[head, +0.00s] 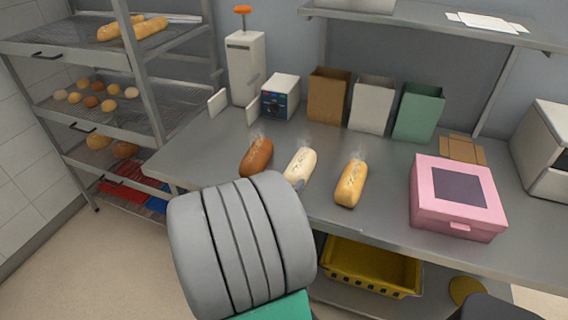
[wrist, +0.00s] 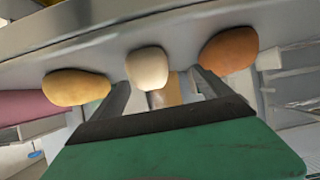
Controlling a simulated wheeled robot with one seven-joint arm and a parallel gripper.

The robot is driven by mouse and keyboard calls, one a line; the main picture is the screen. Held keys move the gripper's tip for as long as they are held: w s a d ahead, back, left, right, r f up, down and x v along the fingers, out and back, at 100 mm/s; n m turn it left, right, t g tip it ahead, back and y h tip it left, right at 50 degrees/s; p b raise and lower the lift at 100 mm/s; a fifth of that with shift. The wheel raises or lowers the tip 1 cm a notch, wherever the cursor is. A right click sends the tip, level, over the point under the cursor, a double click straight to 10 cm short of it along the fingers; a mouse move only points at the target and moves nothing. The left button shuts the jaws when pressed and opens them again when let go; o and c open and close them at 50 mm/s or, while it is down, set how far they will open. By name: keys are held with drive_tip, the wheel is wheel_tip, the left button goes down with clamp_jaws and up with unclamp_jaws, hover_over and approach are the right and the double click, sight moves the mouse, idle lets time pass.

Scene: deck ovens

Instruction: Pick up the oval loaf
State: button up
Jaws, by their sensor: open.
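Three elongated loaves lie apart on the steel counter: a brown one (head: 256,157) at left, a pale one (head: 300,165) in the middle, and a golden one (head: 351,184) at right. All are rounded, so I cannot tell which is the oval loaf. In the wrist view the order is reversed: golden (wrist: 76,87), pale (wrist: 147,68), brown (wrist: 229,50). My gripper (wrist: 160,76) is open, its dark fingers on either side of the pale loaf in the picture, with nothing held. In the head view my arm hides most of the gripper and the pale loaf's near end.
A pink box (head: 455,215) stands on the counter at right. Brown, white and green bags (head: 418,112) and a small device (head: 280,97) stand behind the loaves. A yellow crate (head: 370,268) sits below. A bread rack (head: 100,105) is at left.

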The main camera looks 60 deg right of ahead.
sight(298, 170)
drive_tip(key=shift+s+d+r+m+g+h, duration=0.15)
drive_tip(key=shift+s+d+m+g+h, duration=0.25)
drive_tip(key=shift+s+d, duration=0.45)
drive_tip(key=p+x, duration=0.1)
drive_tip(key=x, duration=0.7)
drive_tip(key=shift+w, duration=0.15)
drive_tip(key=shift+r, duration=0.1)
drive_tip(key=c, duration=1.7)
